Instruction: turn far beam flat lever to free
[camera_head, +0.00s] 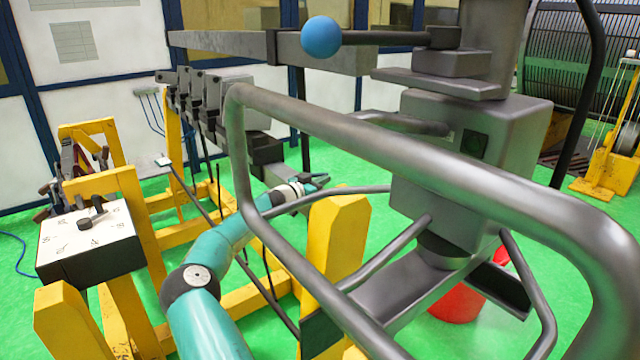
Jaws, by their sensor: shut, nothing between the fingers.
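My gripper (319,181) is at the end of my teal arm near the middle of the picture. It is small here; its fingers look shut and empty. It is just right of a dark block under the row of grey clamp blocks (205,92), behind the grey tube frame. I cannot tell whether it touches anything. A long grey beam (222,44) runs across the top. A rod lever with a blue ball (321,37) points left from a grey block on the machine. I cannot make out which part is the far beam's flat lever, nor its position.
A thick grey tube frame (400,148) crosses the front right, close to my arm. Yellow posts (335,240) stand beside the arm. A white-topped dial box (110,226) is at left. A red bucket (457,305) stands under the machine. Green floor shows between them.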

